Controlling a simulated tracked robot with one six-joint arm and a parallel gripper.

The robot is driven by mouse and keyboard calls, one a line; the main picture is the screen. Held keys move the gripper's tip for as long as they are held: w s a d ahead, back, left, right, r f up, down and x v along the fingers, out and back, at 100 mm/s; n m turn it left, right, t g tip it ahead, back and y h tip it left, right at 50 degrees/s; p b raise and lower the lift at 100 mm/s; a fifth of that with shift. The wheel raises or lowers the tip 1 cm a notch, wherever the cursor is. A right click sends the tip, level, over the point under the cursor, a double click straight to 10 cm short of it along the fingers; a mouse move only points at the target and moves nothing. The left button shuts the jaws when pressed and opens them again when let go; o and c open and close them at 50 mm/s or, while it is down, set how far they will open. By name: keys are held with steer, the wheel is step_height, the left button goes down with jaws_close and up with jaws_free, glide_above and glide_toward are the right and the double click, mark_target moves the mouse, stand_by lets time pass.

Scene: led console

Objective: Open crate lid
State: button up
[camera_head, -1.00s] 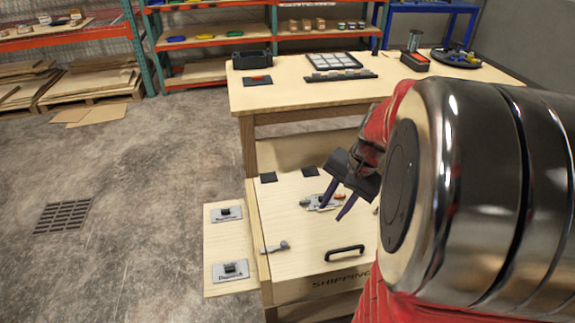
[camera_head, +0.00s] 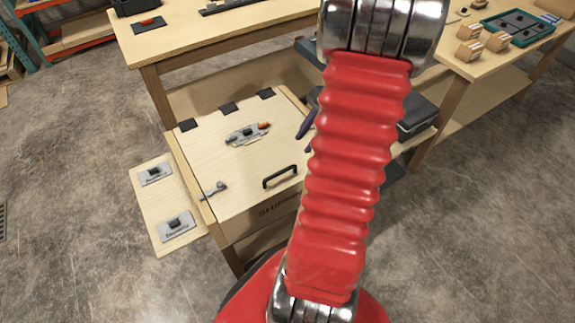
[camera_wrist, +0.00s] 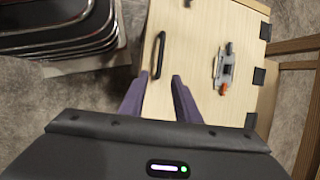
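The wooden crate's lid (camera_head: 230,165) lies shut, with dark hinges along its back edge and "SHIPPING" lettering, partly hidden, on the front below. A black bar handle (camera_head: 281,177) is near the lid's front edge; it also shows in the wrist view (camera_wrist: 159,55). A metal latch (camera_head: 213,190) is at the left edge. A metal fitting with an orange end (camera_head: 247,134) sits mid-lid. My gripper (camera_wrist: 158,98) is open and empty, its purple fingers apart, with the handle beyond the fingertips. In the head view my arm hides most of it; one finger (camera_head: 306,124) shows by the lid's right edge.
A side board (camera_head: 150,195) with two labelled switch plates adjoins the crate's left. A workbench (camera_head: 190,52) stands behind. Dark cases (camera_head: 415,112) are stacked right of the crate. A table with small boxes (camera_head: 497,41) is at the upper right. Floor is clear at left.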

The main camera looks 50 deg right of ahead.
mark_target(284, 170)
steer(key=shift+f, duration=0.1)
steer(key=x, duration=1.3)
steer(key=shift+w+a+f, duration=0.15)
steer(key=shift+a+f, duration=0.05)
steer(key=shift+f, duration=0.1)
jaws_close()
stand_by(0.3)
